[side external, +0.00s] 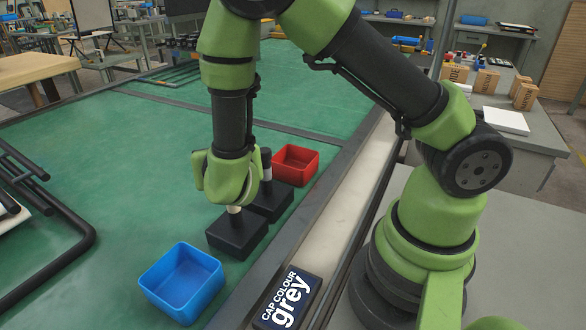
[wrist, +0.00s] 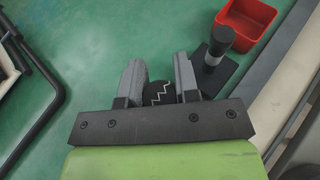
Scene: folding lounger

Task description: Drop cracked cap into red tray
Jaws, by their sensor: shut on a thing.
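My gripper (wrist: 158,66) is shut on a dark cap (wrist: 158,92) with a white zigzag crack line, seen between the two grey fingers in the wrist view.
A second black block (side external: 272,204) with a pale-banded post and dark cap (side external: 266,158) stands between my gripper and the red tray. A blue tray (side external: 182,283) is in front. Black tube frames (side external: 70,235) lie at left.

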